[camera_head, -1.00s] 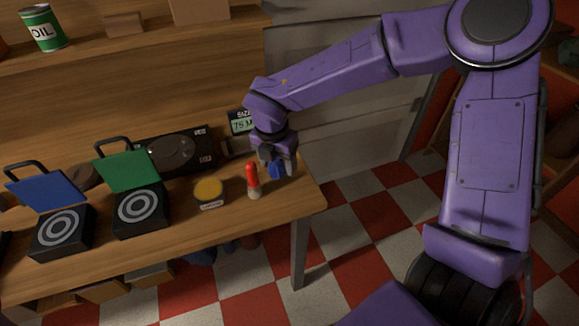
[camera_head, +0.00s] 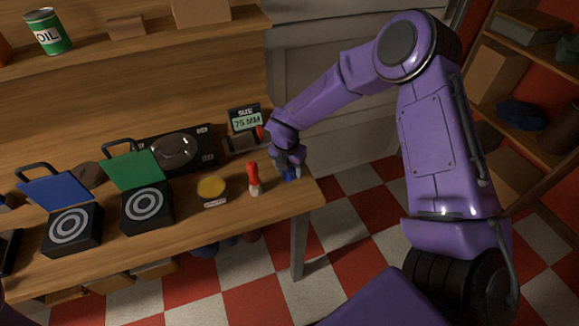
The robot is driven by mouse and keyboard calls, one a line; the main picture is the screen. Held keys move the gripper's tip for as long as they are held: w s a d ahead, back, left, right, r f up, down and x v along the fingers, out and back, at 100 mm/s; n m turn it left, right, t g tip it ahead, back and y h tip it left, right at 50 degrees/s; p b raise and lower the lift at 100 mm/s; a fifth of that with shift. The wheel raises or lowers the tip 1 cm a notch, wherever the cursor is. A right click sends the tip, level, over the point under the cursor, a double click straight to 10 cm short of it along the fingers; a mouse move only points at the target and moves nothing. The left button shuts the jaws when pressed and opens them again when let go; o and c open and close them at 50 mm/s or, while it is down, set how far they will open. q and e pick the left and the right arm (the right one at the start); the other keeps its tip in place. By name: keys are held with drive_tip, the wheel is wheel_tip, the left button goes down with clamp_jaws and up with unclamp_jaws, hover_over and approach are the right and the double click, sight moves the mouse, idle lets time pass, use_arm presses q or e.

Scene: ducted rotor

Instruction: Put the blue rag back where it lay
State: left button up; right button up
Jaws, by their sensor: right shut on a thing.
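The blue rag (camera_head: 290,174) shows as a small blue patch at the right end of the wooden workbench (camera_head: 225,230). My right gripper (camera_head: 289,170) points down over it and is shut on it. The gripper's fingers hide most of the rag, and I cannot tell whether it touches the bench top. My left gripper is not in view.
A red-topped bottle (camera_head: 254,178) stands just left of my right gripper. A yellow round pad (camera_head: 211,188), a green-lidded case (camera_head: 147,203) and a blue-lidded case (camera_head: 73,228) are further left. A size display (camera_head: 246,121) stands behind. The bench's right edge is close.

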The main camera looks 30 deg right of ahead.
drive_tip(key=o, duration=1.2)
drive_tip(key=shift+f, duration=0.1)
drive_tip(key=shift+r, duration=0.45)
wheel_tip(320, 180, up, 11)
drive_tip(key=s+a+b, duration=0.1)
drive_tip(key=b, duration=0.1)
drive_tip(key=shift+a+r, duration=0.2)
drive_tip(key=shift+a, duration=0.05)
